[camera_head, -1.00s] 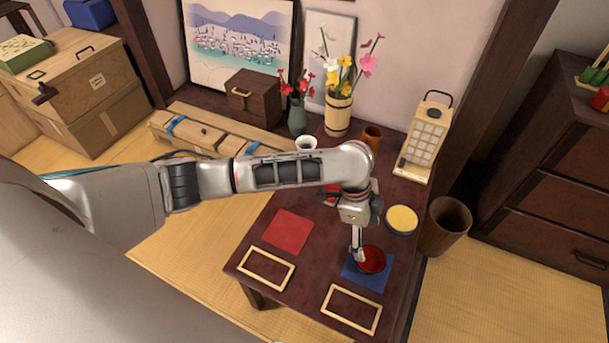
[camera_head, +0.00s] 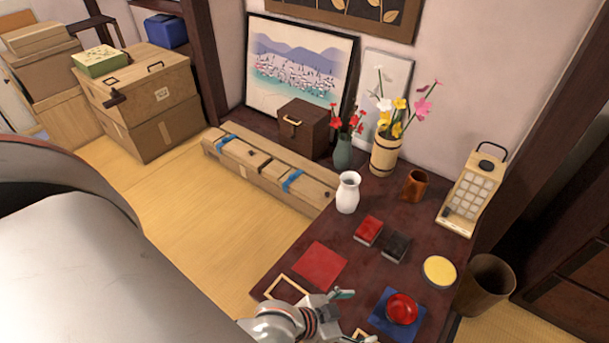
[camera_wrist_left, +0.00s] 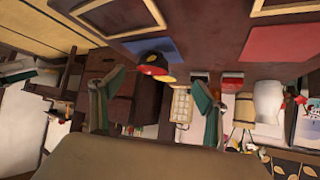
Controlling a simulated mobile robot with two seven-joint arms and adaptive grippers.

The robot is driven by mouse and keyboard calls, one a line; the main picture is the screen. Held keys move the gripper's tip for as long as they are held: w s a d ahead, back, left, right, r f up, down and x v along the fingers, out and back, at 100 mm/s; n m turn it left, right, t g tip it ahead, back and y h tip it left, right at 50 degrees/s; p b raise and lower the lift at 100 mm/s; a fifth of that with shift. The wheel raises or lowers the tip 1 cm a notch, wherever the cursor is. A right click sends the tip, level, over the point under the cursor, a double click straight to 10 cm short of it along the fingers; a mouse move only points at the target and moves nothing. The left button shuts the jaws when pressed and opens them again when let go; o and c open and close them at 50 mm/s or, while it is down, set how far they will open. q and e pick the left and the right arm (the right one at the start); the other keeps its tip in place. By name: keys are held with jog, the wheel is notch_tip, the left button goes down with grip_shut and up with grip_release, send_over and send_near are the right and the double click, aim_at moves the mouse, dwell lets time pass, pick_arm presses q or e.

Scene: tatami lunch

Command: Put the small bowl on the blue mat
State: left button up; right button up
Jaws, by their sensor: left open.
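The small bowl (camera_head: 401,308), red inside, sits upright on the blue mat (camera_head: 378,322) at the front right of the low table. In the left wrist view the bowl (camera_wrist_left: 152,66) shows red and black, with the blue mat (camera_wrist_left: 145,45) beside it in an upside-down picture. My left gripper (camera_head: 357,316) is open and empty, apart from the bowl and to its left in the head view. Its two spread fingers also show in the left wrist view (camera_wrist_left: 159,78). My right gripper is not in view.
A red mat (camera_head: 320,266) lies left of the blue mat, by light wooden frames. A yellow round dish (camera_head: 439,271), red box (camera_head: 368,230), black box (camera_head: 396,247) and white vase (camera_head: 347,192) stand behind. A lantern (camera_head: 474,195) and brown bin (camera_head: 485,285) are at right.

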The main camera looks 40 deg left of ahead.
pick_arm(q)
jog(key=s+a+n+t+y, duration=0.1)
jog(key=s+a+y, duration=0.2)
jog(key=s+a, duration=0.4)
jog(key=a, duration=0.5)
jog(key=shift+s+r+n+t, duration=0.15)
jog(key=shift+s+n+t, duration=0.05)
jog(key=shift+n+t, duration=0.2)
